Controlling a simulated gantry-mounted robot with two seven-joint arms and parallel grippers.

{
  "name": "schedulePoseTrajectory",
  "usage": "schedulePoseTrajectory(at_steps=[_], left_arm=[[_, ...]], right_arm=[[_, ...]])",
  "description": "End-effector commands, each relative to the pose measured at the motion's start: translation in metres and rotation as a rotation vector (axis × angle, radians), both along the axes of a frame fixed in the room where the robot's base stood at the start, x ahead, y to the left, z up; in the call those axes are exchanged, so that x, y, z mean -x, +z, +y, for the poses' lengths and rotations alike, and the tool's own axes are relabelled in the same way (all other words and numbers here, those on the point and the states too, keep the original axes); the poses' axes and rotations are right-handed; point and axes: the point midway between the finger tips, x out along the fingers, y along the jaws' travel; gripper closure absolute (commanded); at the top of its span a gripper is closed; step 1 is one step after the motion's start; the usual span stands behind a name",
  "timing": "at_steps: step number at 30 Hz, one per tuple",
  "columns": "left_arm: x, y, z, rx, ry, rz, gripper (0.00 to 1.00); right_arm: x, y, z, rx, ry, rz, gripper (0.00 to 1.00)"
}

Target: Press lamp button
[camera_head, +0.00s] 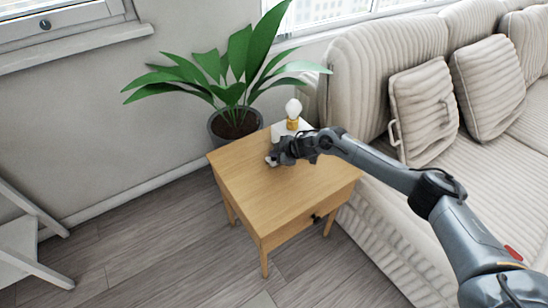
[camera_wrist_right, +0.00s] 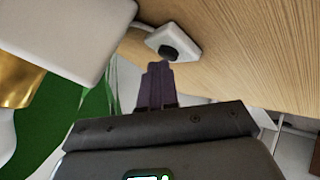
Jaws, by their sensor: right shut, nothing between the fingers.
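The lamp (camera_head: 292,124) stands at the back of the wooden side table, with a white bulb, a gold socket and a white base. In the right wrist view its white base (camera_wrist_right: 70,30) and gold socket (camera_wrist_right: 18,75) fill the upper left. A small white switch box with a black button (camera_wrist_right: 168,50) lies on the table top. My right gripper (camera_wrist_right: 157,68) is shut and empty, its fingertips just short of the button; I cannot tell whether they touch it. In the head view the right gripper (camera_head: 276,158) is low over the table, in front of the lamp. My left gripper is out of view.
The wooden side table (camera_head: 255,190) has clear room at its front. A potted plant (camera_head: 235,122) stands behind its back left edge, leaves spreading near the lamp. A cream sofa (camera_head: 400,225) with cushions is close on the right.

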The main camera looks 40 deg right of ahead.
Motion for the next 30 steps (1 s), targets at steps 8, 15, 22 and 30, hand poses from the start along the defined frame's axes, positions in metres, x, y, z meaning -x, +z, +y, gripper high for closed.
schedulePoseTrajectory(at_steps=[8, 15, 22, 30], left_arm=[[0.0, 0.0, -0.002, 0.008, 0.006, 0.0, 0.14], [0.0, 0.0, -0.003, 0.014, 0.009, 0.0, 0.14], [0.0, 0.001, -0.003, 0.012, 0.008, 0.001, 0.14], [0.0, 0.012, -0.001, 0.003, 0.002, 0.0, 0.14]], right_arm=[[0.0, 0.0, 0.0, 0.0, 0.0, 0.0, 1.0], [0.0, -0.002, 0.0, 0.0, 0.001, 0.001, 1.0], [0.0, -0.002, 0.0, 0.0, 0.0, 0.0, 1.0], [0.0, 0.006, 0.0, 0.0, 0.001, 0.001, 1.0]])
